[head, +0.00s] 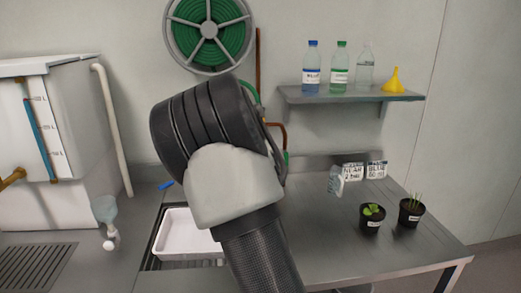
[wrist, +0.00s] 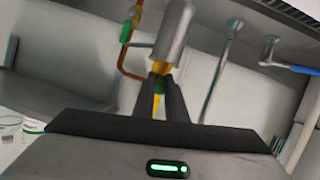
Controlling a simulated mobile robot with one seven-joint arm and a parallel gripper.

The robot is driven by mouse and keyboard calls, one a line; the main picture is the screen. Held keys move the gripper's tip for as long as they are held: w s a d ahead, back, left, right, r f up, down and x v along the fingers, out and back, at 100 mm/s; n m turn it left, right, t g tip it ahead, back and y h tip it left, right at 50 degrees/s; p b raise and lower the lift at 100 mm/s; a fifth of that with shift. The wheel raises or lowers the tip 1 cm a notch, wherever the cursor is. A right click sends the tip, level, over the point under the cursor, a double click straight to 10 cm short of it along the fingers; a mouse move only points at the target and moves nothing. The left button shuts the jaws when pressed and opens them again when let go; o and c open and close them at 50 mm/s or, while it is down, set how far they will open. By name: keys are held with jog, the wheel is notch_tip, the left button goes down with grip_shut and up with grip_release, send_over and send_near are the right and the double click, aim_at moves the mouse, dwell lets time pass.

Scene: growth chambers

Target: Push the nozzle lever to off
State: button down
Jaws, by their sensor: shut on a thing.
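In the wrist view a grey metal cylinder, seemingly the nozzle (wrist: 174,35), stands above my fingers, with a yellow part (wrist: 161,69) at its lower end. My gripper (wrist: 160,92) is shut on this yellow part, which also shows with a bit of green between the two dark fingers. I cannot tell which piece is the lever or which position it is in. In the head view my own arm hides the gripper and the nozzle.
A green hose reel (head: 209,31) hangs on the wall above the counter. A white tray (head: 186,238) sits in the sink recess. A shelf (head: 350,96) holds bottles and a yellow funnel (head: 394,80). Two potted plants stand on the right counter. A blue-handled tap (wrist: 300,69) is at the right.

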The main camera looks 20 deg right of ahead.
jog(key=shift+g+p, duration=0.3)
jog(key=shift+p, duration=0.05)
jog(key=c, duration=1.8)
grip_release()
jog(key=shift+o, duration=0.2)
jog(key=p+v, duration=0.4)
jog(key=v, duration=1.3)
jog(key=shift+s, duration=0.2)
jog(key=shift+r, duration=0.1)
